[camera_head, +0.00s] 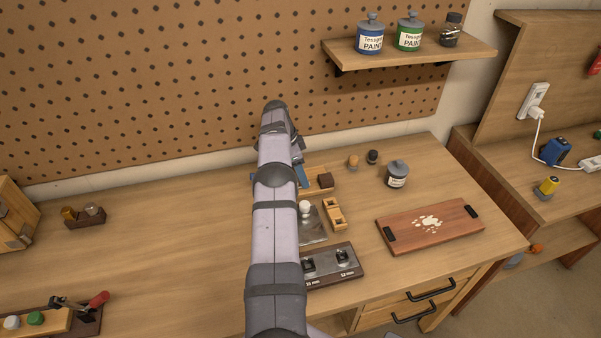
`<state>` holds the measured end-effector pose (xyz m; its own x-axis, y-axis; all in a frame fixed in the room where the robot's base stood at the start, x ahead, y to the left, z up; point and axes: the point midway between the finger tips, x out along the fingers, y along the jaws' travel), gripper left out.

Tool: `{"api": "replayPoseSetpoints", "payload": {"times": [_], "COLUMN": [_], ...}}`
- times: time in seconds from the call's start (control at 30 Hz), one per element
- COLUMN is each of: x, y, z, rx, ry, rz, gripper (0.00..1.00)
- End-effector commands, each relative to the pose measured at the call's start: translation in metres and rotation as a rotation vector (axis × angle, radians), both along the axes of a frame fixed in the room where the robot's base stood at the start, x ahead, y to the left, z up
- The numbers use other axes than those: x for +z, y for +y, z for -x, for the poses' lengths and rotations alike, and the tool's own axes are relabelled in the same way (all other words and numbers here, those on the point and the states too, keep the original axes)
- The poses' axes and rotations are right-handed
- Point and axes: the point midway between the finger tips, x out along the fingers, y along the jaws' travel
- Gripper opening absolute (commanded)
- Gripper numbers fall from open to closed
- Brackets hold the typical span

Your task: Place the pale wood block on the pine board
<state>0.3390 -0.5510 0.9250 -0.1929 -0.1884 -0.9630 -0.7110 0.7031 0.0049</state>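A light wood board (313,189), which looks like the pine board, lies on the bench just right of my arm, and my arm hides its left part. A small dark brown block (325,180) sits at its right end. A blue piece (302,176) shows at the arm's edge; I cannot tell what it is. I cannot make out the pale wood block with certainty; it may be behind my arm. A notched light wood piece (333,214) lies in front of the board. My arm reaches up and over the bench and hides my gripper.
A metal plate with a white knob (305,208) and a dark socket holder (334,266) lie near the arm. A reddish board with black handles (430,228) is at right, a grey pot (397,174) behind it. Pegboard (180,80) closes the back. The bench's left middle is clear.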

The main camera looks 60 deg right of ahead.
Motion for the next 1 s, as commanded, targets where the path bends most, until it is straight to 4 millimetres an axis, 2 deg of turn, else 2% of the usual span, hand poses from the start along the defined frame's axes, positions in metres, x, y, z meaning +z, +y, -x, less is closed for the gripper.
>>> {"api": "replayPoseSetpoints", "payload": {"times": [0.27,0.47,0.63,1.0], "x": [0.001,0.012,0.035,0.103], "y": [0.0,0.001,0.006,0.018], "z": [0.0,-0.003,-0.007,-0.02], "rx": [0.0,0.001,0.0,0.002], "ry": [0.0,-0.001,-0.003,-0.001], "rz": [0.0,0.003,0.003,0.001], "gripper": [0.53,0.53,0.53,0.53]}}
